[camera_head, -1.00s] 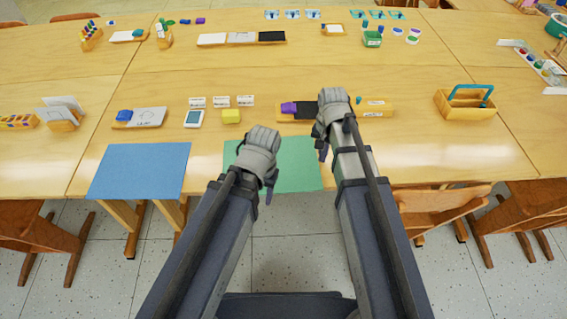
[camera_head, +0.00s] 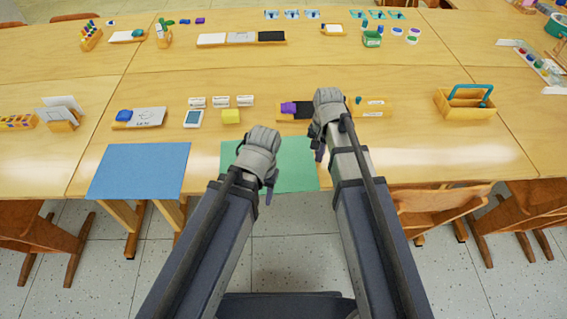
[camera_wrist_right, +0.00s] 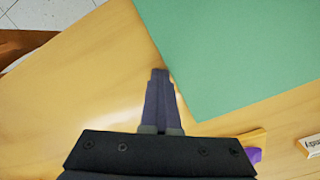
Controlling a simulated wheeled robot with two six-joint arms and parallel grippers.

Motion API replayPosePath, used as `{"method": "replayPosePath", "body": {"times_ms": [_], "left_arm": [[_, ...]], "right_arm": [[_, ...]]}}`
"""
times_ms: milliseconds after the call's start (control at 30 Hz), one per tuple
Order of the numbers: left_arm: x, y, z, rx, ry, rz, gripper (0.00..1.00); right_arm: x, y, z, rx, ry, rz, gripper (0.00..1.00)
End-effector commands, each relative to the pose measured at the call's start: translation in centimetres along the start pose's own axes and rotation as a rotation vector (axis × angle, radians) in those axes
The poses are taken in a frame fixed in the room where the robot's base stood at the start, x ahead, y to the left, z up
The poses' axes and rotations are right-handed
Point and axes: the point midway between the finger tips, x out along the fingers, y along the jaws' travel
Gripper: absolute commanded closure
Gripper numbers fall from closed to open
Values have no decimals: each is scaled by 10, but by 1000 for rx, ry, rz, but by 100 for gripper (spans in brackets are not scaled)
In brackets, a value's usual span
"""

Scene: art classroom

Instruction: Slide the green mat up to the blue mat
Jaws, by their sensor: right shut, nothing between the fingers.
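The blue mat (camera_head: 140,170) lies flat at the table's front edge, left of centre. The green mat (camera_head: 295,165) lies to its right, with a strip of bare wood between them; it also fills the upper right of the right wrist view (camera_wrist_right: 245,50). My right gripper (camera_head: 318,152) is shut and empty, pointing down at the green mat's right edge. In the right wrist view its fingertips (camera_wrist_right: 160,74) are right beside that edge, seemingly against it. My left gripper (camera_head: 268,190) is over the green mat's left part and hides some of it; its fingers are not clear.
A wooden caddy (camera_head: 465,105) stands at the right. The table right of the green mat is clear.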

Motion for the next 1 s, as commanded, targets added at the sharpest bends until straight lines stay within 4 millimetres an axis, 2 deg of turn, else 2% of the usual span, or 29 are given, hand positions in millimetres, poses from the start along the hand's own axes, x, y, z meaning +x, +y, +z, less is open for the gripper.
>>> {"method": "replayPosePath", "body": {"times_ms": [1000], "left_arm": [[-1, 1, -2, 2, 4, 2, 50]], "right_arm": [[-1, -12, 9, -2, -5, -3, 100]]}}
